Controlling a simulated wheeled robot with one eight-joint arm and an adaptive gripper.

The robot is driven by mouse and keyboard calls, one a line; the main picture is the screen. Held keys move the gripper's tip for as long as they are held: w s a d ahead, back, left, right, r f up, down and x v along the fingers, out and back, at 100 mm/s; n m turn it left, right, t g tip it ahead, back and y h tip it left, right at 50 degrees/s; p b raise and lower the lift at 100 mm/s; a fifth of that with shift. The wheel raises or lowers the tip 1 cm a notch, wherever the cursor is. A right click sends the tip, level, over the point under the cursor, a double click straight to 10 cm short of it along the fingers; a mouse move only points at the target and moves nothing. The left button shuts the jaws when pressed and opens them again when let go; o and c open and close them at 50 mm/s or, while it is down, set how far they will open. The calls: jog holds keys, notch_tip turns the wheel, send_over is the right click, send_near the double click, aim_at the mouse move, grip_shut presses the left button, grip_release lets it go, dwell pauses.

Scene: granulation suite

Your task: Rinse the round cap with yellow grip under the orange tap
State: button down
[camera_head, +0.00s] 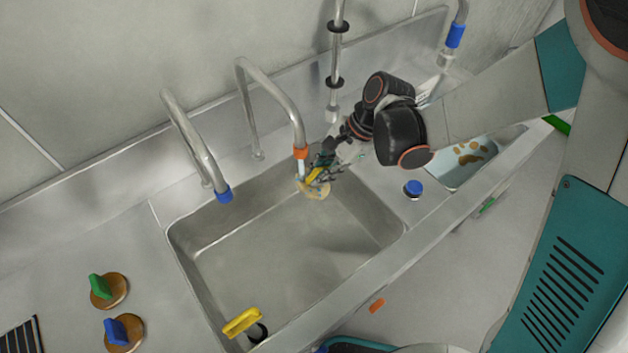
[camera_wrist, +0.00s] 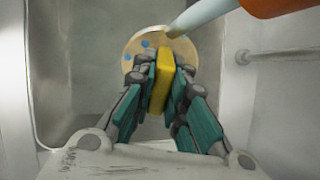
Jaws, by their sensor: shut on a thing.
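My gripper (camera_head: 326,172) is shut on the yellow grip of a round tan cap (camera_head: 315,190), held over the back of the sink basin (camera_head: 290,260). In the wrist view the two teal fingers (camera_wrist: 163,95) close on the yellow grip, and the cap's face (camera_wrist: 133,47) shows a few blue spots. The orange tap (camera_head: 301,153) is just above the cap. A pale stream (camera_wrist: 200,15) runs from it onto the cap's upper edge in the wrist view. The fingers hide part of the cap.
Blue-ended taps stand left (camera_head: 223,193) and far right (camera_head: 455,36). Caps with green (camera_head: 99,287) and blue (camera_head: 115,331) grips lie on the left counter. Another yellow-handled item (camera_head: 242,322) is at the basin's front left. A tray with brown stains (camera_head: 462,172) is at right.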

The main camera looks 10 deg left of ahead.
jog(key=shift+s+a, duration=0.1)
jog(key=shift+s, duration=0.15)
jog(key=shift+w, duration=0.15)
jog(key=shift+w+d, duration=0.2)
jog(key=shift+w, duration=0.25)
jog(key=shift+d, duration=0.1)
jog(key=s+d+b, duration=0.1)
jog(key=s+d, duration=0.1)
jog(key=d, duration=0.5)
jog(key=shift+s+d, duration=0.2)
jog(key=shift+s, duration=0.15)
dwell(0.3)
dwell(1.3)
jog(key=s+d+r+p, duration=0.1)
jog(key=d+r+p, duration=0.1)
jog(key=d+r, duration=0.2)
jog(key=shift+s+d, duration=0.3)
jog(key=shift+d, duration=0.05)
dwell(0.9)
